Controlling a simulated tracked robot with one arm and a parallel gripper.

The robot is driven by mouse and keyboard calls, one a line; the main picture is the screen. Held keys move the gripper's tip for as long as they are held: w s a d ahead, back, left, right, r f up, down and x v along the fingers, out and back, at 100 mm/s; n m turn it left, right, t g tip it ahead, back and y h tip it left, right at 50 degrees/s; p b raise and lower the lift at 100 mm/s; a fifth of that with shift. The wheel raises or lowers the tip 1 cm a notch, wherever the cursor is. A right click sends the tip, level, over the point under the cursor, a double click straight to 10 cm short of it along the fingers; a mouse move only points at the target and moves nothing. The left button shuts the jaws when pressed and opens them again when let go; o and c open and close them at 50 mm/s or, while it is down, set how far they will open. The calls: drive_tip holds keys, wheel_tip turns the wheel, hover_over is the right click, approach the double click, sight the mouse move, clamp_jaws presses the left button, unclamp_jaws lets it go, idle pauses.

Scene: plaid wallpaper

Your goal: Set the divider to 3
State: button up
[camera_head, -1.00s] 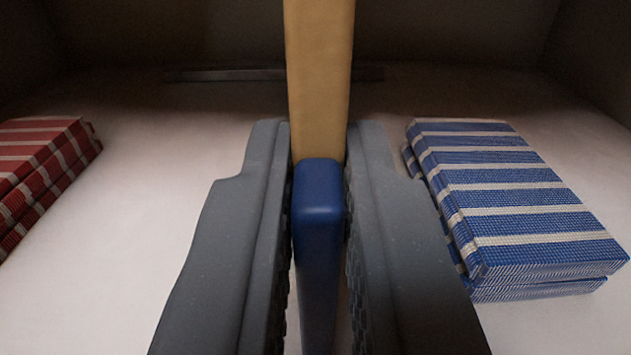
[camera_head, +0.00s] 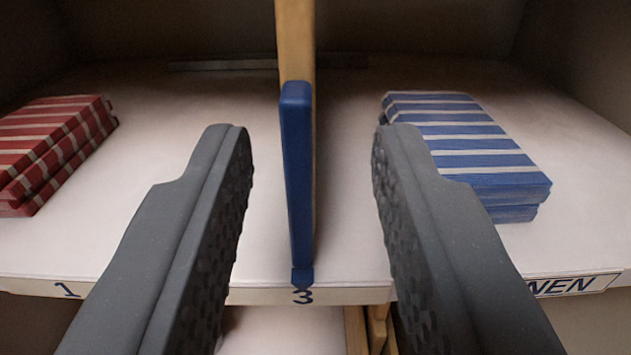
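The divider (camera_head: 297,170) is a wooden upright board with a blue front edge. It stands on the white shelf, and the small blue pointer at its foot (camera_head: 302,278) is at the number 3 (camera_head: 302,296) on the shelf's front strip. My gripper (camera_head: 310,150) is open and empty. Its two dark grey fingers are on either side of the divider, with a clear gap on both sides and no contact visible.
A stack of red striped cloths (camera_head: 50,145) lies on the shelf to the left. A stack of blue striped cloths (camera_head: 468,150) lies to the right, partly behind my right finger. The strip shows a 1 (camera_head: 67,290) and a label ending "NEN" (camera_head: 570,286). Wooden pieces (camera_head: 368,325) show below.

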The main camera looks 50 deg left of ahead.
drive_tip(key=p+v, duration=0.1)
drive_tip(key=v, duration=0.8)
drive_tip(key=shift+s+d, duration=0.15)
